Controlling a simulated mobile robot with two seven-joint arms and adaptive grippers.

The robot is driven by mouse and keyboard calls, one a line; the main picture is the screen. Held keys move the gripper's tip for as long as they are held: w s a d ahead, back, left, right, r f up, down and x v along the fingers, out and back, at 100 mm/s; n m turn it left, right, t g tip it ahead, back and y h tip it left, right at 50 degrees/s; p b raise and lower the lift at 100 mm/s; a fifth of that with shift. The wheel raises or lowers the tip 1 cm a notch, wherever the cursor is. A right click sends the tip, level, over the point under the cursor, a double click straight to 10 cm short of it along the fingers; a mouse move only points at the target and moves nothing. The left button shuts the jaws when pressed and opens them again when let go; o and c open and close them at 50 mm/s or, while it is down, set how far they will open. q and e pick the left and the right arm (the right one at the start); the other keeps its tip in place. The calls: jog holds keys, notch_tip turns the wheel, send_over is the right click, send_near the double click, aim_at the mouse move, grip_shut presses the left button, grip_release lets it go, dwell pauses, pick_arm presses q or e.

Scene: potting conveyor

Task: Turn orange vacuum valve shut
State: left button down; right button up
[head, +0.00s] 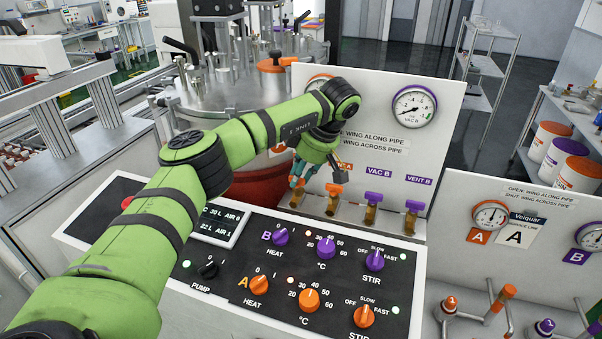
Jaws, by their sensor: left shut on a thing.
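My left gripper (297,178) reaches down to the leftmost valve in the row at the foot of the white gauge panel. Its teal fingertips are shut on that valve, the orange vacuum valve (297,197). Only its lower part shows, and the fingers hide its wing, so I cannot tell which way the wing points. The panel label above it is hidden by my arm. Beside it on the right stands another valve with an orange wing (334,189), apart from the fingertips. My right gripper is not in view.
Purple valves VAC B (375,198) and VENT B (414,205) stand further right. A gauge (414,107) is above them. The black control panel (225,283) with knobs lies in front. A steel vessel (215,95) stands behind. A second gauge panel (545,215) is at right.

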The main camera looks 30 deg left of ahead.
pick_arm(q)
jog(key=shift+s+a+f, duration=0.1)
jog(key=shift+s, duration=0.05)
jog(key=c, duration=1.1)
grip_release()
jog(key=shift+s+a, duration=0.1)
jog(key=v, duration=1.2)
jog(key=shift+a, duration=0.1)
